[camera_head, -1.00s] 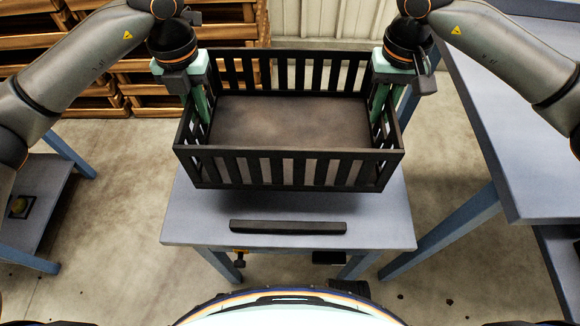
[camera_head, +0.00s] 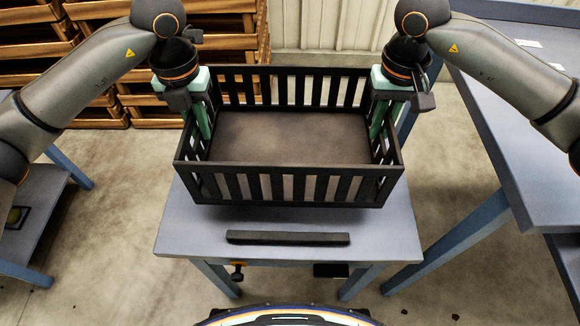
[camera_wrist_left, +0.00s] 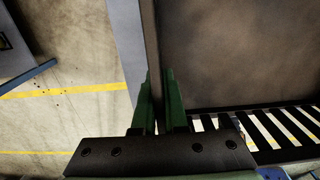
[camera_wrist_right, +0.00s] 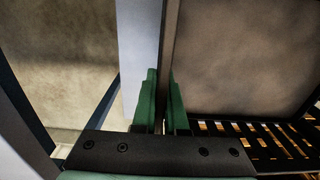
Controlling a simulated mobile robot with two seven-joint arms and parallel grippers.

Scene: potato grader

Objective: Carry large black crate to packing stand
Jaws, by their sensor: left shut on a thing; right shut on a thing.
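The large black crate (camera_head: 283,203), slatted and empty with a brown-grey floor, is level in the middle of the head view. It is over a grey-blue table (camera_head: 190,238); I cannot tell whether its bottom touches the top. My left gripper (camera_head: 203,122) is shut on the crate's left end wall, which also shows between its fingers in the left wrist view (camera_wrist_left: 160,100). My right gripper (camera_head: 377,120) is shut on the right end wall, shown likewise in the right wrist view (camera_wrist_right: 163,100). Nothing labels either table as the packing stand.
A black bar (camera_head: 288,238) lies along the table's front. A higher grey-blue table (camera_head: 530,150) with papers stands at right. A low stand (camera_head: 38,205) is at left. Wooden pallets (camera_head: 100,60) stack at back left, before a pale wall. Floor shows between the tables.

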